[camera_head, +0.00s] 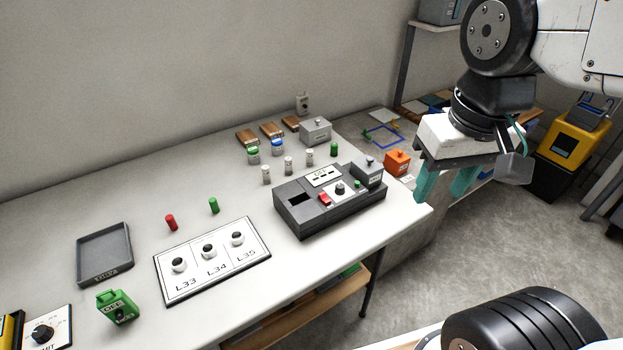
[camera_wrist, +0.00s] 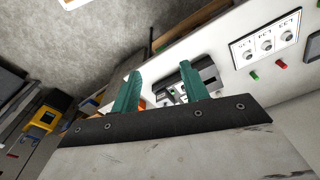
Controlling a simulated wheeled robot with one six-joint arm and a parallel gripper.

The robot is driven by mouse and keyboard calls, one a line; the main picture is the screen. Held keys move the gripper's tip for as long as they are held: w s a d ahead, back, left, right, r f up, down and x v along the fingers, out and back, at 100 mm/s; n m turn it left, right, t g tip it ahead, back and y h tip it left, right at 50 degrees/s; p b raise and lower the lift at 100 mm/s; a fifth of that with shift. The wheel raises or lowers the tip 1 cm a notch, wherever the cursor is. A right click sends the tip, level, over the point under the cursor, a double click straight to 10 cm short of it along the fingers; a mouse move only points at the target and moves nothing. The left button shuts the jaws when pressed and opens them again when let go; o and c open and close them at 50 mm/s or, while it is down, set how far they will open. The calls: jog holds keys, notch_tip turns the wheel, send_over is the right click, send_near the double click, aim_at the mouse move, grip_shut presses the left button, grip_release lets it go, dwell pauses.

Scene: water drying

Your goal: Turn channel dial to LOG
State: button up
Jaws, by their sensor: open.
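A dark grey device (camera_head: 300,222) sits near the right end of the white table. Another black dial (camera_head: 42,334) on a white plate lies at the bottom left, partly cut off. I cannot read which dial is the channel dial or find LOG. My gripper (camera_head: 446,190) is open and empty, to the right of the device by the table's edge. In the wrist view the device (camera_wrist: 206,68) is partly behind the teal fingers (camera_wrist: 160,75).
A board (camera_head: 212,259) labelled L33, L34, L35, a grey tray (camera_head: 105,254), a green tagged block (camera_head: 117,306) and red and green pegs occupy the table. Several small bottles and a grey box (camera_head: 315,131) stand behind the device. An orange block (camera_head: 397,163) is near the right edge.

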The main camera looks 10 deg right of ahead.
jog(key=w+f+m, duration=0.2)
jog(key=w+m, duration=0.1)
jog(key=w, duration=0.7)
jog(key=m+g, duration=0.1)
jog(key=m, duration=0.4)
send_over(340, 186)
notch_tip(340, 186, down, 14)
jog(key=shift+s+f, duration=0.15)
jog(key=shift+m, duration=0.3)
jog(key=f, duration=0.7)
jog(key=shift+w+f, duration=0.2)
jog(key=shift+f, duration=0.45)
grip_shut()
